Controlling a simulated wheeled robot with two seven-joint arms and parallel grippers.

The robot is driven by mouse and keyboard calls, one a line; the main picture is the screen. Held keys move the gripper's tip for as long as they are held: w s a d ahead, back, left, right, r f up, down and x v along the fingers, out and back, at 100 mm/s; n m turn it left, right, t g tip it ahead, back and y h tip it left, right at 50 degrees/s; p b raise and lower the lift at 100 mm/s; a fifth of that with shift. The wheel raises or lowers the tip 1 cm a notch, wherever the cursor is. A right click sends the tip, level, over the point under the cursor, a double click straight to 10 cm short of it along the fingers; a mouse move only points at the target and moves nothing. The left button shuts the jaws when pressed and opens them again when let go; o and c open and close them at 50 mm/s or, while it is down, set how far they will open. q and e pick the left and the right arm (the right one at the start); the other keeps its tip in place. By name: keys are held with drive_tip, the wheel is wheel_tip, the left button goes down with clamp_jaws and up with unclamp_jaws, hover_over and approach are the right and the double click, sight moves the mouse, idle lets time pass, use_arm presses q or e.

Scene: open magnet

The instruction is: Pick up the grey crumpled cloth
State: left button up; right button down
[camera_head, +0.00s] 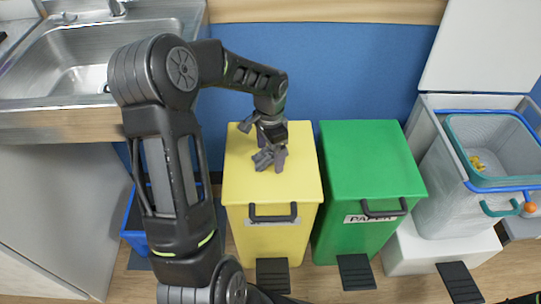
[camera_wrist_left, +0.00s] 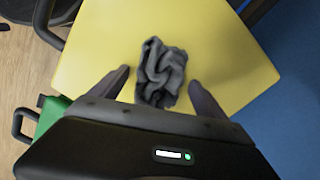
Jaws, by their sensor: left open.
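The grey crumpled cloth (camera_wrist_left: 161,73) lies on the yellow lid (camera_wrist_left: 225,45) of a bin, seen in the left wrist view. In the head view the yellow bin (camera_head: 245,180) stands left of the green one, and the cloth (camera_head: 270,158) is partly hidden by my left gripper (camera_head: 268,146). My left gripper is above the lid, and in the wrist view its open fingers (camera_wrist_left: 158,84) are on either side of the cloth. I cannot tell whether they touch it. My right gripper does not show.
A green bin marked PAPER (camera_head: 370,165) stands right of the yellow one. Farther right is an open grey bin (camera_head: 445,190) with a basket inside. A metal sink (camera_head: 100,70) is at the upper left. A blue wall (camera_head: 310,60) is close behind the bins.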

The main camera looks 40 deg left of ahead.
sight(270, 151)
use_arm(q)
drive_tip(key=shift+c, duration=0.6)
drive_tip(key=c, duration=1.3)
wheel_tip(270, 151, up, 10)
drive_tip(key=shift+r+p, duration=0.1)
drive_tip(key=shift+p, duration=1.05)
